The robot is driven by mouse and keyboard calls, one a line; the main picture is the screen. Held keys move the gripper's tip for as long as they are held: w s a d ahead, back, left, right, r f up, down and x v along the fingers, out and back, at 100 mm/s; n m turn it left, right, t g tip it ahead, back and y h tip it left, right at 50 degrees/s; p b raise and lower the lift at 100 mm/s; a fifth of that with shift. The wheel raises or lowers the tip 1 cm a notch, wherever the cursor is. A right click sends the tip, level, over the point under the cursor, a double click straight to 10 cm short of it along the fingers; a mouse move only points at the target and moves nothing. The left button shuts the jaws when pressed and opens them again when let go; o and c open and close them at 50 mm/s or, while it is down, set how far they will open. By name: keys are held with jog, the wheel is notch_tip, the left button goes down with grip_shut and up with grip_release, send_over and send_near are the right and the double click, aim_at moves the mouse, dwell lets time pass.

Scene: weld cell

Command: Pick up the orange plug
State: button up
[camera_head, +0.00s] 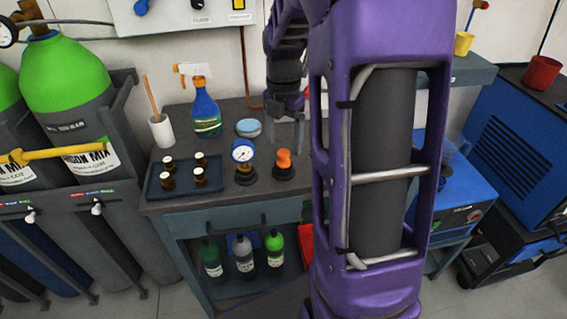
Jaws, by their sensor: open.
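The orange plug (284,158) stands upright in a dark round base (284,173) on the dark bench top, near its front edge. My gripper (285,130) hangs just above and behind the plug in the picture, with its fingers pointing down. The fingers are apart and nothing shows between them. Whether they touch the plug cannot be told, but a small gap seems to show. My purple arm hides the bench to the right of the plug.
A pressure gauge (242,153) stands just left of the plug. A tray (160,184) with several small bottles, a blue spray bottle (206,113), a white cup (161,132) and a light-blue round tin (248,128) share the bench. Bottles stand on the shelf below. Gas cylinders (65,70) stand left.

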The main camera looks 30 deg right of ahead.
aim_at(284, 152)
notch_tip(284, 152, down, 4)
jog(key=shift+s+f+b, duration=0.1)
jog(key=shift+f+b, duration=0.15)
jog(key=shift+b, duration=0.15)
jog(key=shift+c, duration=0.3)
grip_shut()
